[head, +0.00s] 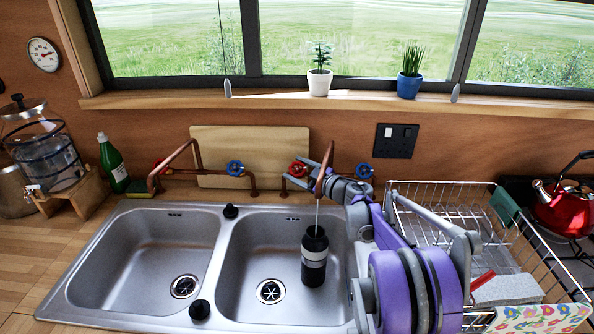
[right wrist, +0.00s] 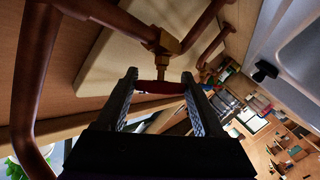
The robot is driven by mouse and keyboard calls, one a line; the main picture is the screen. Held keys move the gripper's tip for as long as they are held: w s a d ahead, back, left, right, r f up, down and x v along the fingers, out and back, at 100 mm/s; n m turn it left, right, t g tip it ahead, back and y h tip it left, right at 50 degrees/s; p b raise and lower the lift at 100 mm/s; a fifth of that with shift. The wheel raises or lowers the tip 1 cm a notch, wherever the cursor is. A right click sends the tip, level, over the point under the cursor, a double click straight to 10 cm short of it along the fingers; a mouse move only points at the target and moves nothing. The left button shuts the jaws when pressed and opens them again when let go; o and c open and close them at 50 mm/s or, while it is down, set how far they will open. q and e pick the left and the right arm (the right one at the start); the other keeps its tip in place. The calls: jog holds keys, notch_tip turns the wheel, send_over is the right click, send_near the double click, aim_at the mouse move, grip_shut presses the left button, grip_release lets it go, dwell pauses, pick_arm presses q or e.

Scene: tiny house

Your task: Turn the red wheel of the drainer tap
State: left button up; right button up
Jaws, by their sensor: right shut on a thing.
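The drainer tap is a copper pipe tap (head: 325,170) behind the right basin, with a red wheel (head: 298,169) on its left and a blue wheel (head: 363,171) on its right. My right gripper (head: 306,166) reaches the red wheel from the right and is shut on it. In the right wrist view, the red wheel (right wrist: 160,87) lies between the two fingertips, edge-on, below a brass fitting (right wrist: 162,42). A black bottle (head: 314,256) with a grey band stands in the right basin under the spout. A thin pale line, perhaps water, runs between spout and bottle. My left gripper is out of view.
A second copper tap (head: 178,160) with red and blue wheels stands at left. A wooden board (head: 250,142) leans behind the taps. A wire dish rack (head: 440,192) and red kettle (head: 563,205) are on the right. The left basin (head: 140,250) is empty.

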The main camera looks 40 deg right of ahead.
jog(key=n+g+y, duration=0.1)
jog(key=n+y, duration=0.1)
jog(key=shift+n, duration=0.3)
jog(key=shift+n+g+y+p, duration=0.55)
jog(key=shift+n+g+y, duration=0.45)
jog(key=shift+n+g, duration=0.15)
jog(key=shift+n, duration=0.25)
jog(key=o, duration=1.4)
jog(key=shift+c, duration=0.2)
jog(key=shift+a, duration=0.1)
